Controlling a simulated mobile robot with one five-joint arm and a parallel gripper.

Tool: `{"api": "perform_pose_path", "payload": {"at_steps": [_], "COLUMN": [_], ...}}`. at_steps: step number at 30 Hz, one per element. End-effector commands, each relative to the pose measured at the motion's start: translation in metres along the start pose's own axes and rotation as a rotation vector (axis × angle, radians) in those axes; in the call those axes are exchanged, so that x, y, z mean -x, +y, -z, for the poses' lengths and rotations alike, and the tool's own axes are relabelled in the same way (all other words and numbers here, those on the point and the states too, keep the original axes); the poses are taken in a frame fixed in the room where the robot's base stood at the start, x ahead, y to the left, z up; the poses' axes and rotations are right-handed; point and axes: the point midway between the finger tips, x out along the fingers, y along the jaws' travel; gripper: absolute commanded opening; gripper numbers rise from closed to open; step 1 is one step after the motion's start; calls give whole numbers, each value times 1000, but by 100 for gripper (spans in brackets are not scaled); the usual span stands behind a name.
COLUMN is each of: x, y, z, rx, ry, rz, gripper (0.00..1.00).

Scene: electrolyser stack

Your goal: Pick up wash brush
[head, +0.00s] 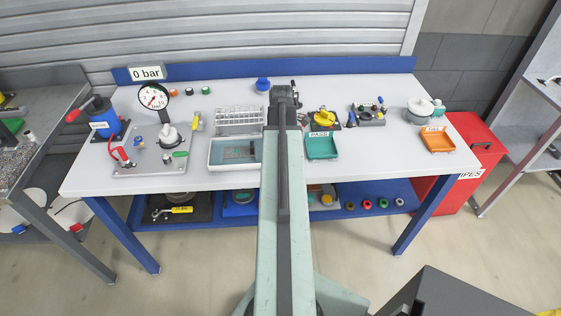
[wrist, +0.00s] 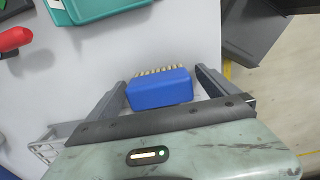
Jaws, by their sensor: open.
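The wash brush (wrist: 160,90) shows in the wrist view as a blue block with a row of pale bristles along its far edge. It lies on the light grey bench top (wrist: 185,35). My gripper (wrist: 162,78) is open, with one finger on the left side of the brush and one on the right. A gap shows at the right finger; at the left I cannot tell whether it touches.
A teal tray (wrist: 100,12) lies beyond the brush, also seen in the head view (head: 321,147). A white rack (wrist: 45,148) is at lower left in the wrist view. A red handle (wrist: 14,39) is at upper left. The bench edge and floor are at right.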

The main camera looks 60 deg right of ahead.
Motion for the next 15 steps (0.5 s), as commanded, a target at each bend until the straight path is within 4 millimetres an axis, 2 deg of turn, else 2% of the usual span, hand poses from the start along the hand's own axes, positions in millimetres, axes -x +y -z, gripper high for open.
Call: {"api": "perform_pose_path", "payload": {"at_steps": [5,6,13,15], "x": [0,0,0,0], "y": [0,0,0,0], "z": [0,0,0,-1], "rx": [-1,-1,-1,-2], "ry": [0,0,0,0], "rz": [0,0,0,0], "gripper": [98,95,31,30]}}
